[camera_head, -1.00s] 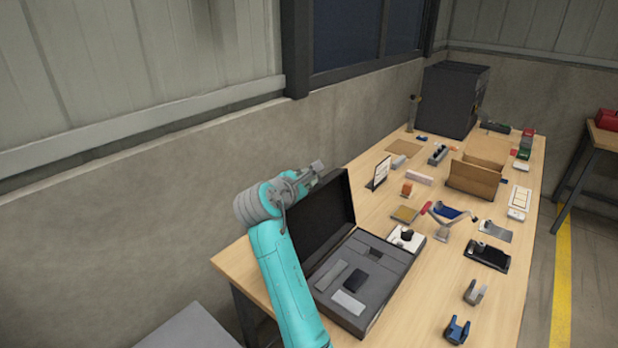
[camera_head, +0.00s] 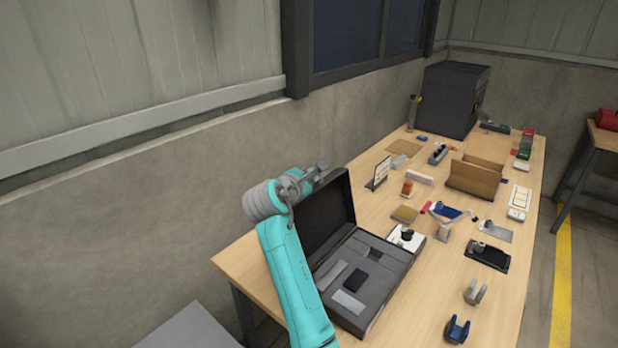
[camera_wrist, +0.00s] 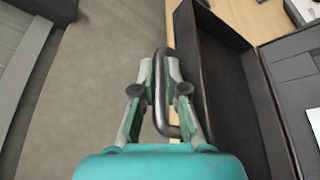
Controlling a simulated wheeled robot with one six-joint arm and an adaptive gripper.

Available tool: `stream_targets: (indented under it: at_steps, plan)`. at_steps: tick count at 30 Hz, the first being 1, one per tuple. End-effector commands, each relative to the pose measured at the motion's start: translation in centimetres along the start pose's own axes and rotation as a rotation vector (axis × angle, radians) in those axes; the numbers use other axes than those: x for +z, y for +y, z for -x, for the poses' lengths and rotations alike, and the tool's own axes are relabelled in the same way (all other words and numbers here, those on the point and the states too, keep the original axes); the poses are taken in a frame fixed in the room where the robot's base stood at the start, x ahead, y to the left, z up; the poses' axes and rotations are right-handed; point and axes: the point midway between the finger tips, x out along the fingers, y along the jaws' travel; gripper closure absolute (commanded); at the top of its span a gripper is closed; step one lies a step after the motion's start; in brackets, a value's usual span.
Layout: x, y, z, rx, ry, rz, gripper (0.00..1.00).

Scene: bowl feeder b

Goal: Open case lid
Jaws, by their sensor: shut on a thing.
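The black case (camera_head: 366,285) lies on the wooden table with its lid (camera_head: 330,212) standing up, open, on the left side. Its grey foam insert holds several flat pieces in cutouts. My gripper (camera_head: 318,172) is at the top of the lid, on the wall side. In the wrist view my gripper (camera_wrist: 160,75) has its two fingers on either side of a dark looped handle (camera_wrist: 161,118) and is shut on it. The lid (camera_wrist: 232,95) is just right of the handle there, and part of the case (camera_wrist: 298,90) shows farther right. My arm hides the case's near left corner.
Beside the case stands a white-and-black device (camera_head: 406,238). A concrete wall (camera_head: 130,235) is close on the left.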

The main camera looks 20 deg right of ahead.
Motion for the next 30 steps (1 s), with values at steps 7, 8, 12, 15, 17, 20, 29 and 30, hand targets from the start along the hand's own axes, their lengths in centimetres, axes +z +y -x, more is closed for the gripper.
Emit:
stream_targets:
  at_steps: [7, 8, 12, 15, 17, 20, 29, 30]
  plan:
    - [2.5, -2.0, 1.0, 0.051, -0.003, -0.123, 1.0]
    - [2.8, -2.3, 1.1, 0.057, -0.004, -0.138, 1.0]
    - [3.6, -3.0, 1.6, 0.078, -0.003, -0.187, 1.0]
    - [3.8, -3.1, 1.6, 0.083, -0.002, -0.197, 1.0]
    - [3.8, -3.1, 1.7, 0.083, -0.002, -0.197, 1.0]
    - [3.7, -3.0, 1.7, 0.083, -0.002, -0.197, 1.0]
    - [3.7, -3.0, 1.7, 0.083, -0.002, -0.196, 0.77]
    - [3.8, -3.0, 1.7, 0.083, -0.002, -0.196, 0.77]
